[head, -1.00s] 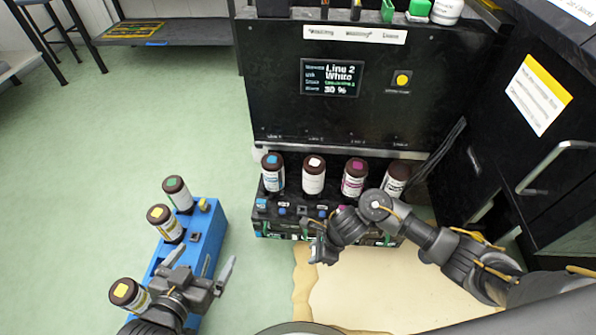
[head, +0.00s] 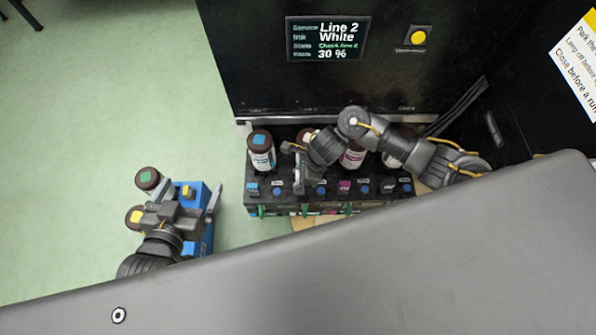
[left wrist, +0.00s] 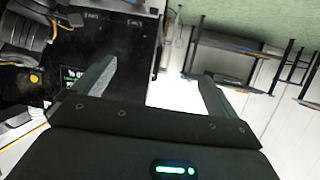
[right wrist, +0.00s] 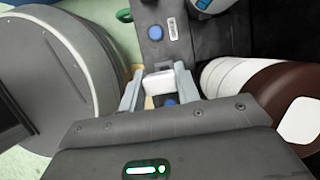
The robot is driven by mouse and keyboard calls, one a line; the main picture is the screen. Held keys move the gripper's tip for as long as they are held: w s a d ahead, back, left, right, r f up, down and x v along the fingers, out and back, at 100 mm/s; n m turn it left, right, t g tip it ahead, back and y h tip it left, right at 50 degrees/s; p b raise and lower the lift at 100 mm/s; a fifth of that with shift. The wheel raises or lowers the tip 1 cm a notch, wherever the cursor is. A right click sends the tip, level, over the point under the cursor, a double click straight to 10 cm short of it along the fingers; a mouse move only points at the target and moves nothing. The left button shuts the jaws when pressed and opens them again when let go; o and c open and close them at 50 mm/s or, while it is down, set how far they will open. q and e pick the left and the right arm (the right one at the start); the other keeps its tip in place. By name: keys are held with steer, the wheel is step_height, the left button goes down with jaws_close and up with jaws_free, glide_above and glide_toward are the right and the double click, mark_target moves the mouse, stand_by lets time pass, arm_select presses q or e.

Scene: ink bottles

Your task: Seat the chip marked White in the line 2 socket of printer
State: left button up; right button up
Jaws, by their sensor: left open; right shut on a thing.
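My right gripper (head: 300,186) is over the front ledge of the black printer base (head: 330,208), left of its middle. In the right wrist view it is shut on a small white chip (right wrist: 158,83), held between the fingertips close to the ledge, between two blue buttons (right wrist: 155,33). The socket under the chip is hidden, and I cannot tell whether the chip touches it. The printer screen (head: 327,39) reads Line 2, White, 30 %.
A blue-capped bottle (head: 260,150) and a magenta-capped bottle (head: 352,156) stand in the printer row. A green-capped bottle (head: 147,179) and a yellow-capped one (head: 135,216) stand by the blue rack. Green floor (head: 90,120) is clear at left.

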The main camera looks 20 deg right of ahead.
steer(key=shift+f, duration=0.3)
step_height(320, 180, down, 2)
steer(key=shift+f+b, duration=0.1)
steer(key=shift+b, duration=0.85)
steer(key=shift+f+b, duration=0.75)
steer(key=shift+f, duration=0.2)
arm_select(q)
steer(key=d+r+m+t+h, duration=0.1)
steer(key=d+r+t+h, duration=0.1)
steer(key=r, duration=0.3)
steer(key=d+r+t+h, duration=0.2)
steer(key=r+t+h, duration=0.2)
steer(key=r+t, duration=0.1)
steer(key=shift+s+d+r+m, duration=0.25)
steer(key=shift+s+r+m, duration=0.2)
steer(key=shift+r, duration=0.25)
arm_select(e)
steer(key=shift+f, duration=0.25)
arm_select(q)
steer(key=shift+f+b, duration=0.35)
steer(key=shift+b, duration=0.2)
steer(key=shift+f, duration=0.1)
steer(key=shift+f+b, duration=0.55)
steer(key=shift+b, duration=0.1)
arm_select(e)
steer(key=shift+f, duration=0.4)
arm_select(q)
steer(key=shift+f, duration=0.15)
arm_select(e)
steer(key=shift+f, duration=0.1)
